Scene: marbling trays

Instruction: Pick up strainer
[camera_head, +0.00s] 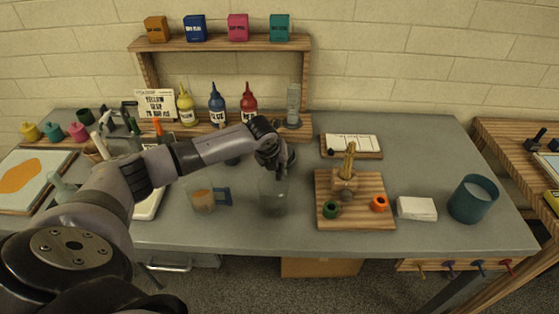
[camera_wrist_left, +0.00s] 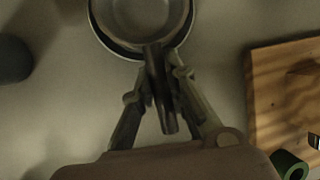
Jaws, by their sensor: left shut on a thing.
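My left gripper (camera_head: 273,158) is shut above a grey see-through container (camera_head: 273,198) in the middle of the table. In the left wrist view its fingers (camera_wrist_left: 161,88) close around a dark, rod-like handle. The handle leads to a round-rimmed piece, the strainer (camera_wrist_left: 143,18), at the top of that view. Its rim sits within or over a second, slightly larger dark rim; whether they touch I cannot tell. In the head view the strainer is mostly hidden by the gripper. My right gripper is not in view.
A wooden board (camera_head: 355,217) with a brass piece (camera_head: 346,163) and green and orange rings lies right of the container. A blue-handled mug (camera_head: 201,197) stands left. Bottles and a shelf (camera_head: 220,44) stand behind. A white block (camera_head: 416,208) and teal cup (camera_head: 473,203) stand farther right.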

